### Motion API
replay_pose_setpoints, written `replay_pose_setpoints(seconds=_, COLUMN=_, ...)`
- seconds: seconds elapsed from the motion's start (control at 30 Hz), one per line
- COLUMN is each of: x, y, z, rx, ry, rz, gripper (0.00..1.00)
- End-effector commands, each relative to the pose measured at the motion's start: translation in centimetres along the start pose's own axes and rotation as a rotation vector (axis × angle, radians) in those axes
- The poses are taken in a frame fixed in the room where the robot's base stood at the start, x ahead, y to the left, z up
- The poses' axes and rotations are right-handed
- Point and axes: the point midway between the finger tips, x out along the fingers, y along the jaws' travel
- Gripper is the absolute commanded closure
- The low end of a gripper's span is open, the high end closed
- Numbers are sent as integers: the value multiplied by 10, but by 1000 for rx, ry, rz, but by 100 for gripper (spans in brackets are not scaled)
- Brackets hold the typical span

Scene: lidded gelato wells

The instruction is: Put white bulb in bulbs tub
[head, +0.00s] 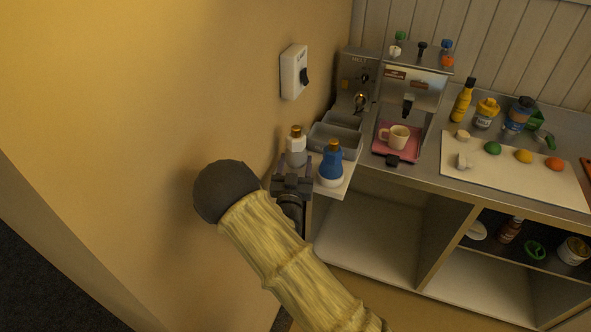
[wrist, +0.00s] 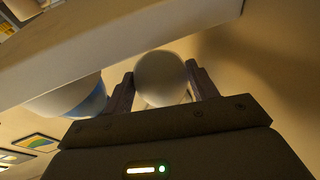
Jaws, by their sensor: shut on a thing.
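Two grey tubs stand just behind and to the right, a nearer one (head: 333,146) and a farther one (head: 345,119). I cannot tell which is the bulbs tub. The bulb is outside both.
A blue bulb (head: 331,165) with a gold cap stands close right of my gripper on a small white shelf (head: 343,186). The wall with a white switch (head: 293,72) is close on the left.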

Motion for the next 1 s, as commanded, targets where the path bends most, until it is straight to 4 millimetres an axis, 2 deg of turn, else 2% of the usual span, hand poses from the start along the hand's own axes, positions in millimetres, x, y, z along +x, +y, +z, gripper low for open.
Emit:
replay_pose_setpoints(seconds=0.2, x=-5, y=0, z=24, rx=-2, ry=0, rz=0, gripper=75)
replay_pose_setpoints(seconds=0.63, x=-6, y=0, z=30, rx=1, ry=2, rz=1, gripper=75)
replay_pose_setpoints(seconds=0.67, x=-6, y=0, z=30, rx=0, ry=1, rz=1, gripper=40)
replay_pose_setpoints(seconds=0.7, x=-6, y=0, z=29, rx=0, ry=1, rz=1, gripper=33)
replay_pose_setpoints(seconds=1.0, x=-6, y=0, z=28, rx=0, ry=1, rz=1, gripper=33)
